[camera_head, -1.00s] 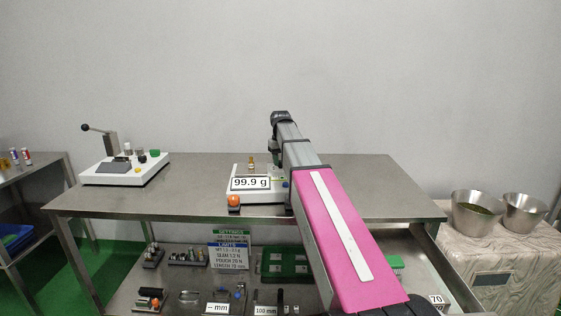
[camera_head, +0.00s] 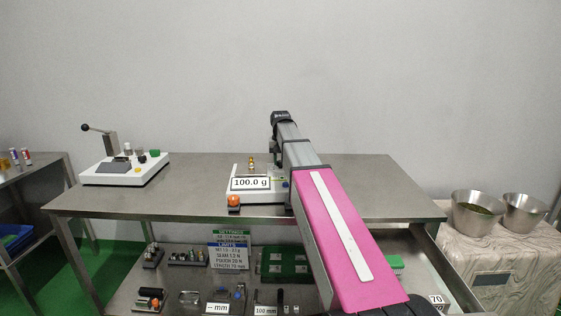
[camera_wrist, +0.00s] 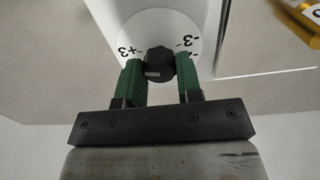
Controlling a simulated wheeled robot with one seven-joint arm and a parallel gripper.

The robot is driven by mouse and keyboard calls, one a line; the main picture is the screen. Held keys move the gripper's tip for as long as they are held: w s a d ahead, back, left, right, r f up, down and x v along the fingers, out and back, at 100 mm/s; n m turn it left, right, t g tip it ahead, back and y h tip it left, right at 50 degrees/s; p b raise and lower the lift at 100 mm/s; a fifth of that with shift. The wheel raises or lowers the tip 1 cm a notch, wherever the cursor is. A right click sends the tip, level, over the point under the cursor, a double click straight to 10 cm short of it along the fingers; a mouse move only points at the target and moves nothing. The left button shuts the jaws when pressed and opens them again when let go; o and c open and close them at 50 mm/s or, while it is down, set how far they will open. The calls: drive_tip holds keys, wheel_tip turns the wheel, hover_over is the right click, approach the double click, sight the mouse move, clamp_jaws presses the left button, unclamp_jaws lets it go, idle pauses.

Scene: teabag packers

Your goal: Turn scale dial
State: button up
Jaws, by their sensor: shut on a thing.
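The scale (camera_head: 243,196) is a white box on the steel table, with a display (camera_head: 250,183) reading 100.0 g. A small brass weight (camera_head: 251,163) stands on top of it. In the wrist view, the dial is a dark ribbed knob (camera_wrist: 158,62) with a light mark, in front of a round white plate (camera_wrist: 158,28) marked +3 and -3. My gripper (camera_wrist: 160,72) has green fingers on both sides of the knob and is shut on it. In the head view my arm hides the gripper and the dial.
A white device with a black lever (camera_head: 120,169) stands at the table's left end. Two steel bowls (camera_head: 478,211) stand at right. The table right of my arm is clear.

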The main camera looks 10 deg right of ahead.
sight(280, 161)
drive_tip(key=o, duration=0.9)
drive_tip(key=shift+o, duration=0.2)
wheel_tip(280, 161, up, 11)
drive_tip(key=shift+f, duration=0.1)
